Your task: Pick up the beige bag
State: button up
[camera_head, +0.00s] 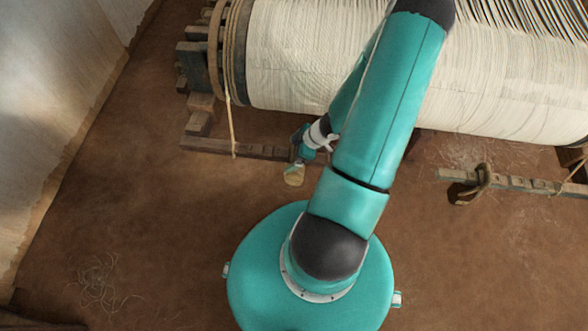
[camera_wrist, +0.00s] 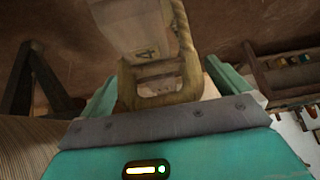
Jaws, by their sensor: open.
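The beige bag (camera_head: 294,175) looks like a small pale tan thing at the end of my gripper (camera_head: 298,157) in the head view. In the wrist view, a beige surface (camera_wrist: 145,42) with a dark mark like a "4" lies straight ahead of my gripper (camera_wrist: 163,78) and appears to be the bag. A yellow-brown, frame-like part (camera_wrist: 160,92) sits nearer, between the two teal fingers. The fingers stand apart on either side of it, and I cannot tell whether they touch it. The bag's far side is hidden.
A loom roll (camera_head: 300,60) wound with pale threads spans the top. A low wooden beam (camera_head: 215,147) lies just left of my gripper. Another beam (camera_head: 515,182) with a rope loop stands at the right. A pale wall (camera_head: 50,110) borders the left.

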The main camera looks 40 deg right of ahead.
jog(key=shift+w+a+f, duration=0.15)
jog(key=shift+w+f, duration=0.1)
jog(key=shift+f, duration=0.2)
jog(key=c, duration=1.5)
jog(key=shift+w+r, duration=0.1)
jog(key=shift+r, duration=0.1)
